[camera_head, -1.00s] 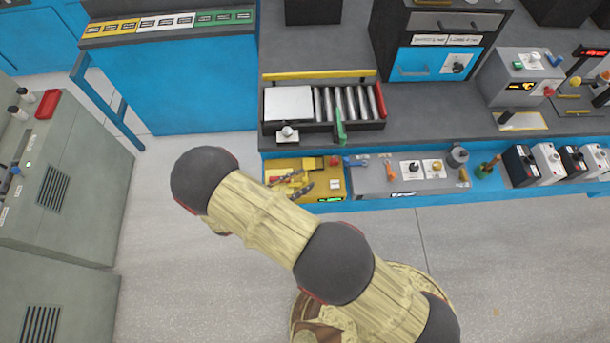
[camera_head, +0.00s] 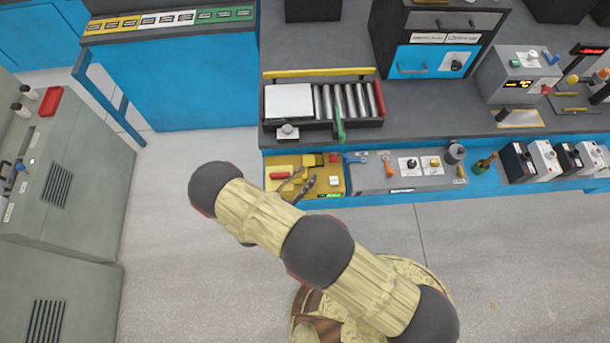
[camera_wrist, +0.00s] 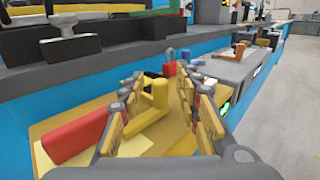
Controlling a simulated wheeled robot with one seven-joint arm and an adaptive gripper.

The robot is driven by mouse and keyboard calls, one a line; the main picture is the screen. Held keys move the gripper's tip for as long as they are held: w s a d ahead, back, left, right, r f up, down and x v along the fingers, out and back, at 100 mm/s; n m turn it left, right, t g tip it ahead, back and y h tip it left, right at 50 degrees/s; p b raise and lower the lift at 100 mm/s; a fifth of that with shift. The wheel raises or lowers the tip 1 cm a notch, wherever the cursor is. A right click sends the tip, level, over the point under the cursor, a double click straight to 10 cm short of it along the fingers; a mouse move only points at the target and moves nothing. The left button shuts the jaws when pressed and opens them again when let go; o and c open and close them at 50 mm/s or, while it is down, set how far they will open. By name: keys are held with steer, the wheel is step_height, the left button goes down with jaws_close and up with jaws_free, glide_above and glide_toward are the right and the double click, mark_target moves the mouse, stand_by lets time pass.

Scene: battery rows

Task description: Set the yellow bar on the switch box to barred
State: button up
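The switch box (camera_head: 275,188) is a yellow box at the front edge of the bench. In the wrist view, the yellow bar (camera_wrist: 158,96) has an upright handle and stands on the box top. A red block (camera_wrist: 75,138) lies to its left, and a red padlock-like piece (camera_wrist: 170,68) is behind it. My gripper (camera_wrist: 163,82) is open, with one finger on either side of the bar's handle. I cannot tell whether a finger touches it. In the head view, my gripper (camera_head: 308,174) is low over the box, partly hidden by my arm.
A grey panel (camera_head: 375,182) with knobs and an orange handle adjoins the box on the right. A roller tray (camera_head: 300,130) with a green lever stands on the bench behind. Black and white blocks (camera_head: 545,160) are farther right.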

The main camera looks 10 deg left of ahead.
steer(key=shift+w+d, duration=0.15)
steer(key=shift+w, duration=0.05)
steer(key=shift+c, duration=0.6)
jaws_close()
